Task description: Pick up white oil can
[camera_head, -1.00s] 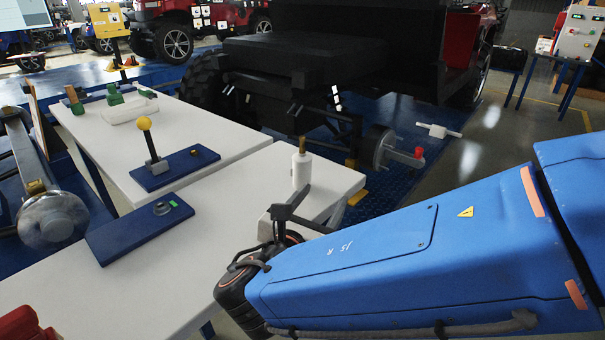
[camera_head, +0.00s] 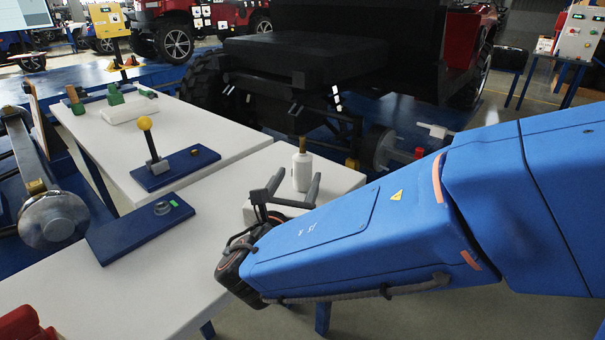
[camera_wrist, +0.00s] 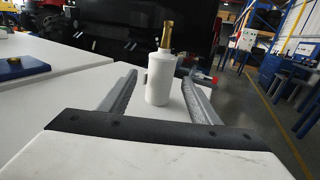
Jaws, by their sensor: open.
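The white oil can (camera_head: 301,172) with a brass spout stands upright on the right end of the near white table (camera_head: 265,158). In the wrist view the can (camera_wrist: 160,82) stands upright between and a little beyond the two fingers. My gripper (camera_head: 295,185) is open, its fingers pointing at the can from the near side. I see no clear contact.
A blue plate with a round part (camera_head: 139,230) lies on the near table. A blue plate with a yellow-knobbed lever (camera_head: 175,168) is on the far table. A dark vehicle (camera_head: 330,75) stands behind. The near table's middle is clear.

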